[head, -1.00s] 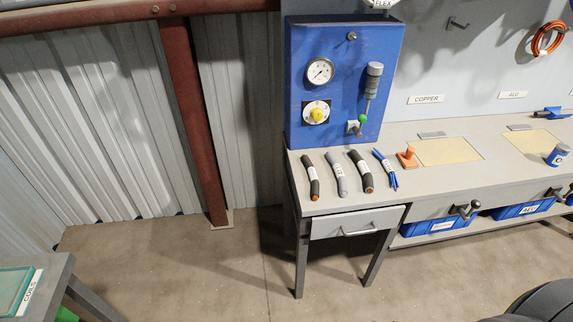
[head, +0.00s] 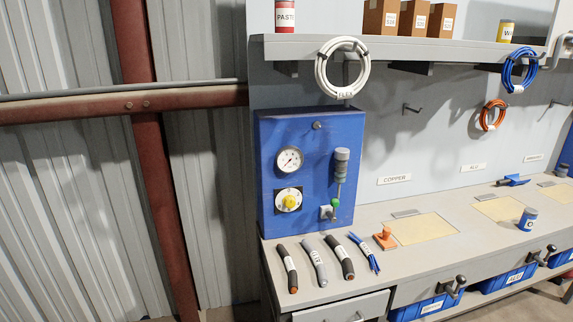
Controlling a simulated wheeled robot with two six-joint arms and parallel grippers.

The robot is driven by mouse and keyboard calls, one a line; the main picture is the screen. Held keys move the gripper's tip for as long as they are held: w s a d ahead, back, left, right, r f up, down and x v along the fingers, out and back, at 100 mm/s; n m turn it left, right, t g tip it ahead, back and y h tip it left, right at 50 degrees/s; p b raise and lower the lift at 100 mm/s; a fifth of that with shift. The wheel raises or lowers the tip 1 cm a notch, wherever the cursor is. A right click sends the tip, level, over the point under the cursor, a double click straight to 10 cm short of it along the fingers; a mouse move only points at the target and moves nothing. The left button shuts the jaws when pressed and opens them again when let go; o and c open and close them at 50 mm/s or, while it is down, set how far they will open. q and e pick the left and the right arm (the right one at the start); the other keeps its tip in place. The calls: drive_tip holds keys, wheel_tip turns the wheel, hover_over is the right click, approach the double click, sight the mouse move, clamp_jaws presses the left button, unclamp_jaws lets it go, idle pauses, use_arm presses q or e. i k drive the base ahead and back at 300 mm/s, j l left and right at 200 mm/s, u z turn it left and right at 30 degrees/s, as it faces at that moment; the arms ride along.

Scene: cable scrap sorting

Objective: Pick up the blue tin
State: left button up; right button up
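The blue tin (head: 528,218) stands upright on the workbench (head: 440,262) at the right of the head view. It has a white label, only partly readable, and a pale top. It stands near the bench's front edge, beside a pale yellow panel set in the top. Neither of my grippers is in the head view, so nothing shows of their position or state.
Several cable pieces (head: 314,262) lie at the bench's left end, below a blue gauge box (head: 306,170). An orange stamp-like object (head: 385,238) stands beside them. A shelf (head: 400,50) with boxes and tins runs above. Lever knobs (head: 543,256) stick out at the front.

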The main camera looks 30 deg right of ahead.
sight(528, 221)
drive_tip(key=z, duration=2.4)
drive_tip(key=i+l+z, duration=0.25)
drive_tip(key=i, duration=0.15)
drive_tip(key=i+l+z, duration=0.2)
drive_tip(key=i, duration=0.2)
drive_tip(key=i+z, duration=0.2)
drive_tip(key=i, duration=1.5)
drive_tip(key=i+l+u, duration=0.1)
drive_tip(key=i+u, duration=0.35)
drive_tip(key=i+l+u, duration=0.2)
drive_tip(key=u, duration=0.2)
drive_tip(key=i+l+u, duration=0.3)
drive_tip(key=u, duration=0.15)
drive_tip(key=i+l+u, duration=0.25)
drive_tip(key=l+u, duration=0.2)
